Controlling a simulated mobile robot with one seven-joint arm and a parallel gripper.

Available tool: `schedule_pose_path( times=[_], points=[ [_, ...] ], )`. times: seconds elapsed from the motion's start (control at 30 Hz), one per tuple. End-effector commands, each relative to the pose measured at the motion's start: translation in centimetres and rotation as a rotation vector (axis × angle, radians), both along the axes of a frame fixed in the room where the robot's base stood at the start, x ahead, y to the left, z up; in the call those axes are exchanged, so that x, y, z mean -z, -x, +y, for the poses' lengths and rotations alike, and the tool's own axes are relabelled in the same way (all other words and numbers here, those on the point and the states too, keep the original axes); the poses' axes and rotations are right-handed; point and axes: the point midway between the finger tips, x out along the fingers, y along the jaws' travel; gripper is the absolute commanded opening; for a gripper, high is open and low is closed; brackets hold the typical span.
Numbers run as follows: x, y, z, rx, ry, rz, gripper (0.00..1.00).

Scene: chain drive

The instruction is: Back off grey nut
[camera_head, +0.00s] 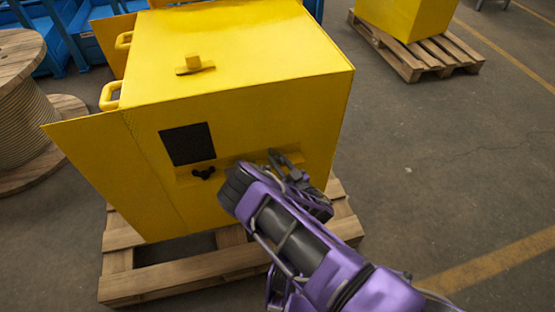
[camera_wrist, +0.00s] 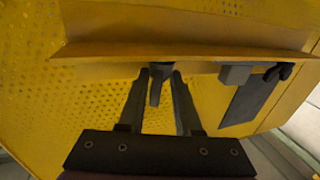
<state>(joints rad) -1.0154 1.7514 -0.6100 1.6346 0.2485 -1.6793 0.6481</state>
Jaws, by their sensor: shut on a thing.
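A yellow machine box (camera_head: 235,110) stands on a pallet, with a yellow ledge across its front face. In the wrist view a dark grey piece, which I take to be the grey nut (camera_wrist: 157,84), sits at the ledge between the two fingers of my gripper (camera_wrist: 161,78). My gripper is shut on it. In the head view my gripper (camera_head: 272,168) reaches the right part of the front face, and my purple arm and the gripper hide the nut there. A black winged knob (camera_head: 203,173) is left of my gripper; it also shows in the wrist view (camera_wrist: 279,73).
A grey block (camera_wrist: 237,73) sits on the ledge (camera_wrist: 190,54) between nut and knob. A dark square panel (camera_head: 187,144) is above the knob. A side door (camera_head: 115,170) stands open at left. A cable reel (camera_head: 25,110) stands farther left.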

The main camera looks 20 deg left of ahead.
Motion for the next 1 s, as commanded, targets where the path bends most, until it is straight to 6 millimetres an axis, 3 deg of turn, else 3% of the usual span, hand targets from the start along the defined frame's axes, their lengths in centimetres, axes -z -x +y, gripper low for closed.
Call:
schedule_pose_path(
  times=[0.7,1.0],
  points=[
    [0.1,-1.3,-0.6,-0.675,0.000,-0.006,0.00],
    [0.1,-1.5,-0.6,-0.857,0.003,-0.003,0.00]
  ],
)
